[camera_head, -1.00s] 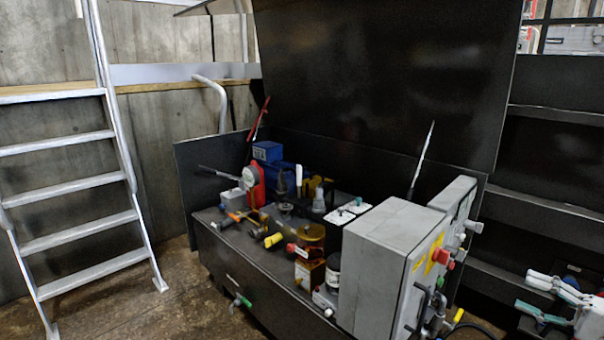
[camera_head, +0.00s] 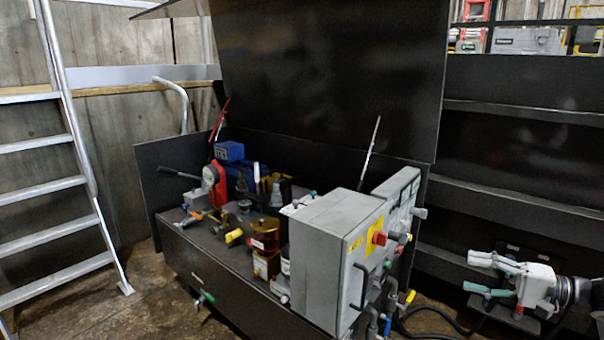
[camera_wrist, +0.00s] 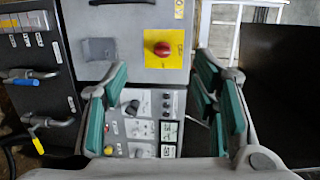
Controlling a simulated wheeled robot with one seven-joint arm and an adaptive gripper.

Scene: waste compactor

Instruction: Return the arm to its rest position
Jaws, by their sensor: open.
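My gripper (camera_head: 484,275) is at the lower right of the head view, pointing left, with its fingers apart and nothing between them. It is apart from the grey control box (camera_head: 335,262) and to the right of it. In the wrist view my gripper (camera_wrist: 165,100) shows green-padded fingers spread wide. Beyond them are a grey panel with a red knob on a yellow plate (camera_wrist: 162,50) and a lower panel with small buttons and labels (camera_wrist: 140,128). My arm's wrist shows at the right edge of the head view.
The black compactor unit (camera_head: 215,275) holds several valves, gauges and a blue box (camera_head: 230,152). A metal ladder (camera_head: 75,150) stands at left. Dark shelving (camera_head: 520,160) is behind my gripper. Pipes with blue and yellow handles (camera_wrist: 38,145) show at left in the wrist view.

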